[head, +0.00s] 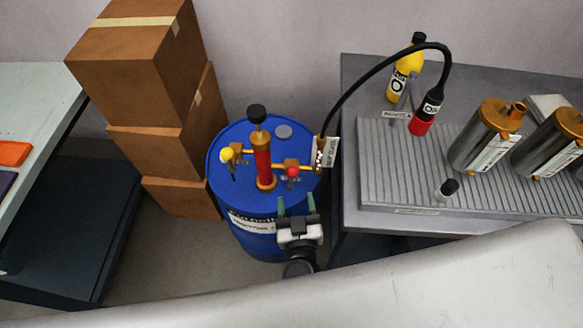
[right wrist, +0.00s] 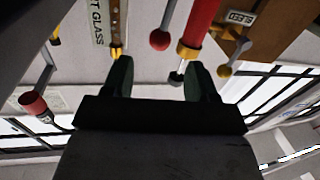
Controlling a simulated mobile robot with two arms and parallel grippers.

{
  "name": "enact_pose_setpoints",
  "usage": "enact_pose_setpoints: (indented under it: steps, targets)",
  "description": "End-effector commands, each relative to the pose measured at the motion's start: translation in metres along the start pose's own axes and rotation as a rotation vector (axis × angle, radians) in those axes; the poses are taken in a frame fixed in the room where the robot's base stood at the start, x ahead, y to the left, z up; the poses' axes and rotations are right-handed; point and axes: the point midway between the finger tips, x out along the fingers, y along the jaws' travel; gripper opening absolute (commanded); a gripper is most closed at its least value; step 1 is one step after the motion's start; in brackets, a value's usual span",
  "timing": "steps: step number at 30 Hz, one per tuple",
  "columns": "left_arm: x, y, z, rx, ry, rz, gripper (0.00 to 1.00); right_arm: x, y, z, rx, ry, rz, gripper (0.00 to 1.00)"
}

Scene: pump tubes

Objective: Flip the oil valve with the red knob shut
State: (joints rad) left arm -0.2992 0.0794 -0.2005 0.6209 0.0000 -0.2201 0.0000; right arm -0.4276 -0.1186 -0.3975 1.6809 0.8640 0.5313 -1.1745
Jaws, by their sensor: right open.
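The oil valve's red knob (head: 292,171) is on the right side of the red and brass hand pump (head: 263,165), which stands on a blue drum (head: 228,185). A yellow knob (head: 227,154) is on the pump's left side. My right gripper (head: 297,204) is open and empty, just in front of the red knob and apart from it. In the right wrist view, the red knob (right wrist: 159,40) shows beyond the gap between the green fingertips (right wrist: 160,78). The red pump body (right wrist: 203,22) and yellow knob (right wrist: 224,71) are to its right. My left gripper is not in view.
Metal canisters (head: 485,135) stand there too. Stacked cardboard boxes (head: 150,110) stand left of the drum. A label plate (head: 332,152) is beside the hose.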

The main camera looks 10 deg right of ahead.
Motion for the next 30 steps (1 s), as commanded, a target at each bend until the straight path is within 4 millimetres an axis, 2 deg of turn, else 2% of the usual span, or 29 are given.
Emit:
enact_pose_setpoints:
  steps: [15,21,30]
  targets:
    - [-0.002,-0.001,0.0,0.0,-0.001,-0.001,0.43,0.088,-0.001,0.0,-0.002,0.001,-0.003,0.58]
    - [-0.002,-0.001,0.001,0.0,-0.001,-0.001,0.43,0.102,-0.001,0.0,-0.003,-0.001,-0.003,0.58]
    - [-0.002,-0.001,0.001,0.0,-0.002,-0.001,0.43,0.104,0.0,0.001,-0.002,-0.001,-0.003,0.57]
